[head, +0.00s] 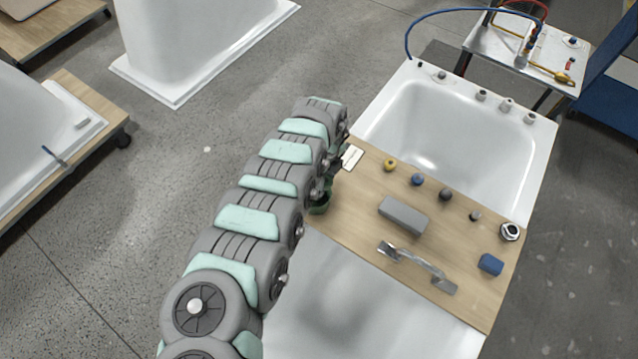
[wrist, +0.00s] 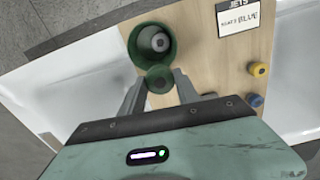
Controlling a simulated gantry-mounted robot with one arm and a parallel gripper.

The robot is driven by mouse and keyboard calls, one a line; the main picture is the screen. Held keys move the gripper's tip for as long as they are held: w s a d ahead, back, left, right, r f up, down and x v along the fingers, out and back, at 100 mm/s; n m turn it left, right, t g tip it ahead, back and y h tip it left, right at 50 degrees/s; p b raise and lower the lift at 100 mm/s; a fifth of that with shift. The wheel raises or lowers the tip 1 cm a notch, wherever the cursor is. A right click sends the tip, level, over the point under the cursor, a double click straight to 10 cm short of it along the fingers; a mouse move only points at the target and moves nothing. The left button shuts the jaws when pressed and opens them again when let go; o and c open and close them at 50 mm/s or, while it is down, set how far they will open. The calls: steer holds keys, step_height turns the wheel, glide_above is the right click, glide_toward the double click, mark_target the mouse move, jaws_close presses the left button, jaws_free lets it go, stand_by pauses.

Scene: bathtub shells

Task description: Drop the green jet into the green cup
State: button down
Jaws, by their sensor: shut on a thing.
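The green cup (wrist: 148,33) stands on the wooden board in the wrist view, with a grey round thing visible inside it. The green jet (wrist: 160,79) is between the fingers of my gripper (wrist: 159,84), which is shut on it. In the picture the jet lies just below the cup's near rim; its height above the board is hard to tell. In the head view the green cup (head: 319,206) shows partly behind my arm, and the jet and fingers are mostly hidden.
The wooden board (head: 350,219) spans a white bathtub shell (head: 415,115). On it are a yellow jet (head: 390,164), a blue jet (head: 417,179), dark jets, a grey block (head: 403,215), a metal handle (head: 418,265), a blue piece (head: 491,264) and a label card (wrist: 244,17).

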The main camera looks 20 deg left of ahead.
steer(key=shift+s+a+f+m, duration=0.2)
steer(key=shift+a+f+m, duration=0.25)
steer(key=shift+f+m, duration=0.1)
steer(key=shift+s+a+f+m, duration=0.15)
steer(key=shift+a+f+m, duration=0.3)
steer(key=shift+f, duration=0.05)
step_height(320, 180, down, 6)
steer(key=b, duration=0.5)
steer(key=shift+r, duration=0.1)
steer(key=c, duration=0.8)
jaws_free()
step_height(320, 180, up, 10)
steer(key=shift+r, duration=0.4)
